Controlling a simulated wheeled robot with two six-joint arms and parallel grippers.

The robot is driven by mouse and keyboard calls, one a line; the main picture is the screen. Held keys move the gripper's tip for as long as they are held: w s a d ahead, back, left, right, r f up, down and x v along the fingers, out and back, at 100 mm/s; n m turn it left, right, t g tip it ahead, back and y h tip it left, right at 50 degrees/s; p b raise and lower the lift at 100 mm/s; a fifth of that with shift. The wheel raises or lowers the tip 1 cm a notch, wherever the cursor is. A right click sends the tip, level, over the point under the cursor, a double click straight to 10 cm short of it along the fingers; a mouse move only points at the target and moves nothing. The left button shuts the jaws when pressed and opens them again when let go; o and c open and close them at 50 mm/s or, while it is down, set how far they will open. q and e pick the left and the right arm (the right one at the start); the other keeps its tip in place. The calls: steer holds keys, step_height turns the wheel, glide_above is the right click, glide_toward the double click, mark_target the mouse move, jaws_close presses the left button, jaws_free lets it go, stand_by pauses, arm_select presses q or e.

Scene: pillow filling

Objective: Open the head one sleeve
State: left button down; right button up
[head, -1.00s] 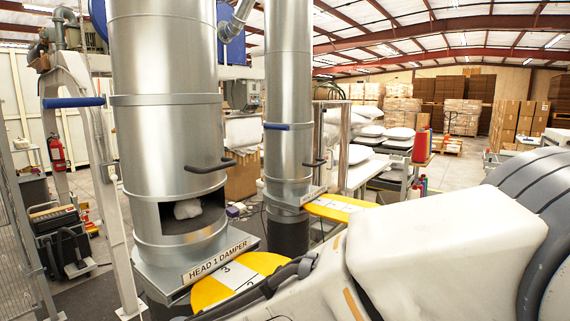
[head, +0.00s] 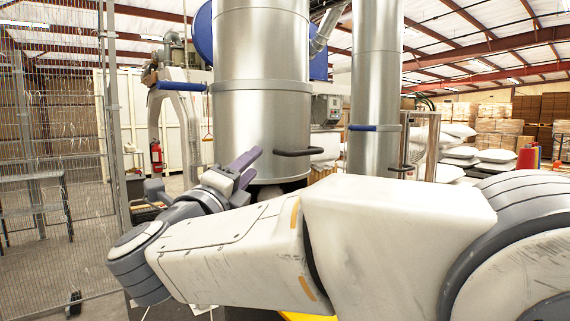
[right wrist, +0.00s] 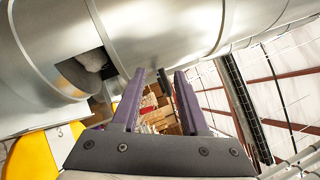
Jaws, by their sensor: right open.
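The head one sleeve (head: 261,60) is the wide steel cylinder in the middle of the head view. Its black bar handle (head: 293,152) sticks out low on its right side. My right gripper (head: 252,164) is open in front of the sleeve's lower part, left of the handle in the picture. In the right wrist view the two purple fingers (right wrist: 160,75) are apart, and a dark piece, seemingly the handle (right wrist: 163,83), shows between them. Contact cannot be told. The sleeve (right wrist: 150,35) fills the top there, with white filling (right wrist: 91,60) in a dark opening. My left gripper is out of view.
A mesh fence (head: 60,120) is on the left, and a red fire extinguisher (head: 156,156) behind. Yellow plates (right wrist: 30,160) lie near the sleeve's base. My right arm hides the lower area.

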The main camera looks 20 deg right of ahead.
mark_target(307, 151)
steer(key=d+m+g+h+p, duration=0.1)
steer(key=d, duration=0.2)
steer(key=w+d+r+m+g+h+p, duration=0.1)
steer(key=d+m, duration=0.1)
steer(key=d, duration=0.2)
steer(key=w+d+m+g+h+p, duration=0.1)
steer(key=d+m+g+p, duration=0.1)
steer(key=d, duration=0.1)
steer(key=shift+w+d+r+h, duration=0.1)
steer(key=shift+d+r+h, duration=0.2)
steer(key=shift+d+r, duration=0.1)
steer(key=shift+w+d, duration=0.35)
steer(key=shift+d, duration=0.05)
jaws_close()
stand_by(0.7)
